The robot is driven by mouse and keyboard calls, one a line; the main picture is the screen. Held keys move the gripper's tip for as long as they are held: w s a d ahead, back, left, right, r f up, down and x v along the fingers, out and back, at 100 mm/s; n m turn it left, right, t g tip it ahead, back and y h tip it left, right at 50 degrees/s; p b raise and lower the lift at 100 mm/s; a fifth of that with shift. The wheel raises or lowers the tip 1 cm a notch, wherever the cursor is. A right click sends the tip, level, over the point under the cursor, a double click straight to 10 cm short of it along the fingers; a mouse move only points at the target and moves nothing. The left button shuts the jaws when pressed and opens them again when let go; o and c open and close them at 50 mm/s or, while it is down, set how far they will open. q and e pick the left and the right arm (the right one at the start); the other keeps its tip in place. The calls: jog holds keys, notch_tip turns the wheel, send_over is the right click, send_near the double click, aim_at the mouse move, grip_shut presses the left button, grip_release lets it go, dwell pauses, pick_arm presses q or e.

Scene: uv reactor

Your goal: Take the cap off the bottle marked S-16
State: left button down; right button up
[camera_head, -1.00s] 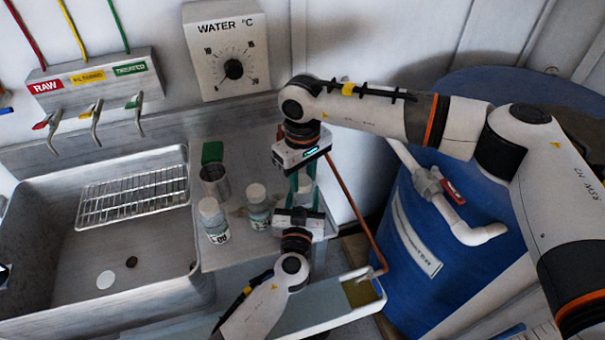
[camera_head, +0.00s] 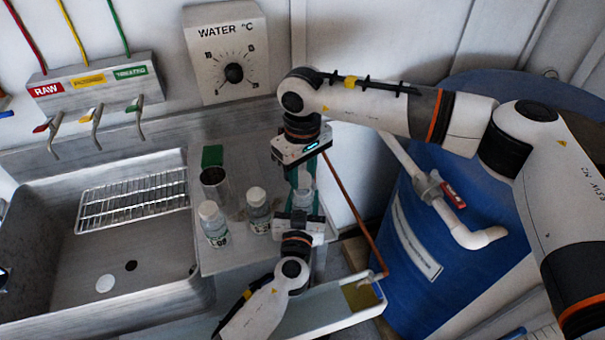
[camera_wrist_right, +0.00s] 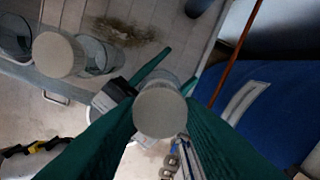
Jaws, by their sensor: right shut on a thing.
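A bottle (camera_head: 304,198) with a pale cap stands at the right end of the steel counter, partly hidden by my grippers; its marking cannot be read. My right gripper (camera_head: 303,176) reaches down from above. In the right wrist view its green fingers (camera_wrist_right: 160,118) are shut on the round white cap (camera_wrist_right: 160,108). My left gripper (camera_head: 301,203) comes from the front, with its fingers on both sides of the bottle's body, apparently closed on it. Whether the cap is apart from the bottle's neck cannot be told.
Two more white-capped bottles (camera_head: 213,223) (camera_head: 258,211) stand close left of the grippers. A sink (camera_head: 60,280) with a wire rack (camera_head: 132,198) lies left; a blue barrel (camera_head: 410,230) stands right.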

aim_at(302, 177)
jog(key=shift+r, duration=0.1)
jog(key=shift+r, duration=2)
pick_arm(q)
jog(key=c, duration=0.6)
grip_release()
jog(key=shift+c, duration=0.2)
